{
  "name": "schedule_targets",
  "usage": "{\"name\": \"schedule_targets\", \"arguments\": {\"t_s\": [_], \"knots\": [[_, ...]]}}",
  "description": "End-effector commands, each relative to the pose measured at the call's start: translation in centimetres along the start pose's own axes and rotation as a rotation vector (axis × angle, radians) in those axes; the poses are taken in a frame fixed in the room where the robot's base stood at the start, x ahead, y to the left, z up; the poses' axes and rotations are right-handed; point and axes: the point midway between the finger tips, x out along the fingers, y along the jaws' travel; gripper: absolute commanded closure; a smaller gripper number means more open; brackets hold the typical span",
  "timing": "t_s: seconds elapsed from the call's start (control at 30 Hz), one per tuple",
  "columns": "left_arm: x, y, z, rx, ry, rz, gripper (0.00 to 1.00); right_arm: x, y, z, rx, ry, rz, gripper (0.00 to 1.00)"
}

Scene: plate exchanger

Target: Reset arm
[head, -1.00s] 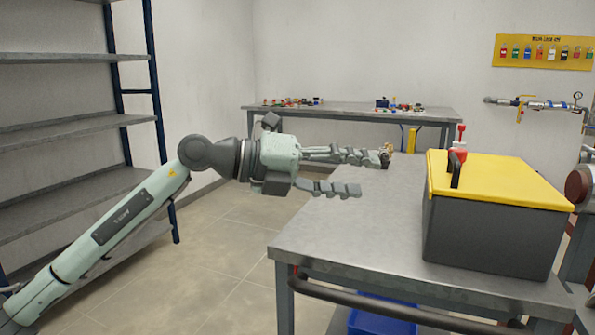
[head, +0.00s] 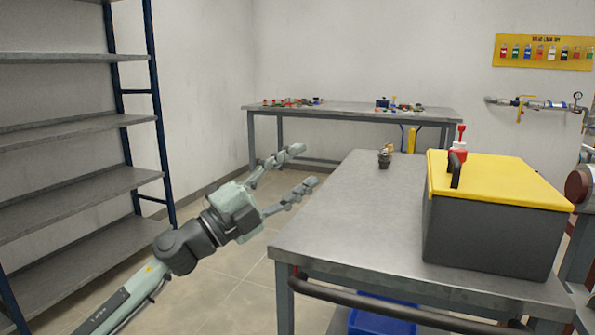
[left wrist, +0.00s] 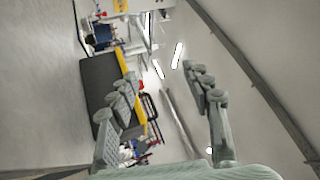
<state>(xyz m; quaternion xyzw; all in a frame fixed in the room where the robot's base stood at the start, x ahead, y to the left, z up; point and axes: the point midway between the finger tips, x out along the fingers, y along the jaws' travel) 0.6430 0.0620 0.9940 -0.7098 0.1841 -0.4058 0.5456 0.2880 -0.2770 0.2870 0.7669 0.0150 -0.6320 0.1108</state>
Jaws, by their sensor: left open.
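My left gripper (head: 305,168) is open and empty in the head view, left of the metal cart's left edge and apart from it. Its arm comes in from the lower left, and its fingers point up and to the right. In the left wrist view the two fingers (left wrist: 165,90) stand wide apart with nothing between them. My right gripper is in neither view.
Empty shelves (head: 75,130) stand at left. A workbench (head: 350,111) stands behind. Floor between shelves and cart is clear.

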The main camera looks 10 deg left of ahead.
Motion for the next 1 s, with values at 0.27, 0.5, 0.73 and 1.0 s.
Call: {"name": "schedule_targets", "arguments": {"t_s": [0.27, 0.5, 0.73, 1.0], "knots": [[-0.5, 0.5, 0.7, -0.041, -0.042, -0.019, 0.51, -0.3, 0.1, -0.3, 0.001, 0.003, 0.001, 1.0], [-8.7, 7.2, 8.6, -0.38, -0.516, -0.123, 0.51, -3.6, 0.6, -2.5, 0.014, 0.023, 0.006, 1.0], [-21.8, 18.3, 12.3, -0.661, -1.017, -0.056, 0.51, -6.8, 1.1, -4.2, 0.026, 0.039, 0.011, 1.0], [-37.9, 30.4, 7.6, -0.923, -1.509, 0.164, 0.51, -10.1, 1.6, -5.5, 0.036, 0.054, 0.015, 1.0]]}}
